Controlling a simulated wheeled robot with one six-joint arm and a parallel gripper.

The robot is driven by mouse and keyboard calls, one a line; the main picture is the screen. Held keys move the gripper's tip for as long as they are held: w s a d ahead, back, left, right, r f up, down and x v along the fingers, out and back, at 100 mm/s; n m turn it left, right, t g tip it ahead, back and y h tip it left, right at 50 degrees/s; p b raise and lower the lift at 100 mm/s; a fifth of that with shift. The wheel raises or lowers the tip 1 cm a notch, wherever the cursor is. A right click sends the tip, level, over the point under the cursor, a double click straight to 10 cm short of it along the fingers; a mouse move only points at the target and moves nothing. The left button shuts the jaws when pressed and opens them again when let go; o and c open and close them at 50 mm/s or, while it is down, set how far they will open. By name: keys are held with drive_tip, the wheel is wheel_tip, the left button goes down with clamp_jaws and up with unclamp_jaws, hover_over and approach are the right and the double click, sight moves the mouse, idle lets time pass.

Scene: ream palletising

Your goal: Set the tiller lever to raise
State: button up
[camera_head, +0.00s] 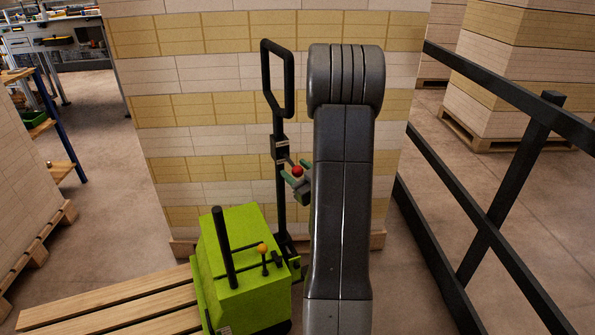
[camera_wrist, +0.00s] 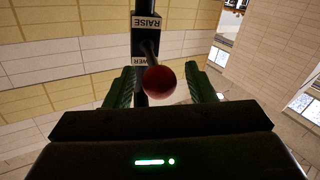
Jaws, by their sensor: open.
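The tiller lever is a short dark rod with a red ball knob (camera_head: 297,171), sticking out of the dark control box (camera_head: 281,147) on the black tiller post. In the wrist view the red knob (camera_wrist: 160,82) sits between the two green fingers of my gripper (camera_wrist: 160,72), with a gap on each side. My gripper (camera_head: 295,178) is open around the knob. I cannot tell which setting the lever is in.
The green pallet truck (camera_head: 238,262) has an orange-knobbed lever (camera_head: 262,248) and wooden slats (camera_head: 110,308) beside it. A tall ream stack (camera_head: 215,75) stands behind the tiller. A black railing (camera_head: 500,205) runs at right. Open floor (camera_head: 100,180) lies at left.

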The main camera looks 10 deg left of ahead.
clamp_jaws()
drive_tip(key=f+b, duration=0.1)
drive_tip(key=b, duration=0.1)
drive_tip(key=shift+b, duration=0.35)
drive_tip(key=f+t+y+b, duration=0.1)
drive_tip(key=b, duration=0.4)
drive_tip(key=f+y+b, duration=0.1)
drive_tip(key=b, duration=0.4)
drive_tip(key=f+n+t+y+b, duration=0.1)
drive_tip(key=b, duration=0.4)
drive_tip(key=shift+w+a+f+t, duration=0.15)
drive_tip(key=shift+w+a+t, duration=0.05)
drive_tip(key=shift+w+t, duration=0.1)
drive_tip(key=shift+b, duration=0.3)
